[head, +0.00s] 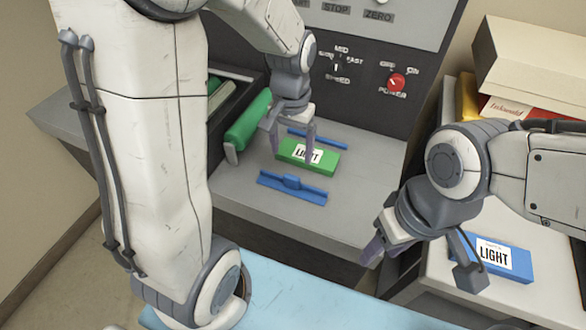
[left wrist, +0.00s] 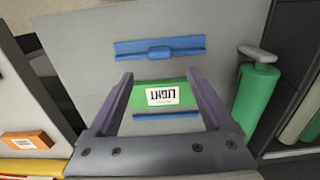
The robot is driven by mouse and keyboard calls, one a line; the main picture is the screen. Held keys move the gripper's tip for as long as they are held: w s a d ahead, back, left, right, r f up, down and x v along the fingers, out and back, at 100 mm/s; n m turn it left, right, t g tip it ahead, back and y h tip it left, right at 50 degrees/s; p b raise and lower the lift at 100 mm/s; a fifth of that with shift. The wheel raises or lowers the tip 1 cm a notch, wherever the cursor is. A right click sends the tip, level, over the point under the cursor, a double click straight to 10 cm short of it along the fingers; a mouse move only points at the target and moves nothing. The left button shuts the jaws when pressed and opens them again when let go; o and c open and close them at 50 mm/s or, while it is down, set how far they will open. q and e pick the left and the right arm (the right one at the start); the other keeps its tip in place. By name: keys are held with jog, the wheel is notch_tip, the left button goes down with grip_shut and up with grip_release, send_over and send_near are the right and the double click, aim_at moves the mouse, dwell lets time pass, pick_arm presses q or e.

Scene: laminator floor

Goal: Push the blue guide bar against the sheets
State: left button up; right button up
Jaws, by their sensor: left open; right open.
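The blue guide bar (head: 292,188), with a raised grip in its middle, lies on the grey feed table on the near side of a green pack labelled LIGHT (head: 325,163). A gap separates bar and pack. A second, plain blue bar (head: 318,139) lies along the pack's far side. My left gripper (head: 292,142) is open, pointing down over the pack. In the left wrist view the guide bar (left wrist: 160,48) is beyond the fingertips (left wrist: 159,76), and the green pack (left wrist: 143,98) shows between the fingers. My right gripper (head: 382,248) is open and empty, right of the table.
The dark control panel with a red power knob (head: 397,82) rises behind. A blue LIGHT pack (head: 518,261) lies on the right-hand table. The grey table (head: 235,188) is bare around the guide bar.

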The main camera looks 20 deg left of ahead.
aim_at(292, 176)
pick_arm(q)
notch_tip(292, 176, down, 9)
dwell(0.3)
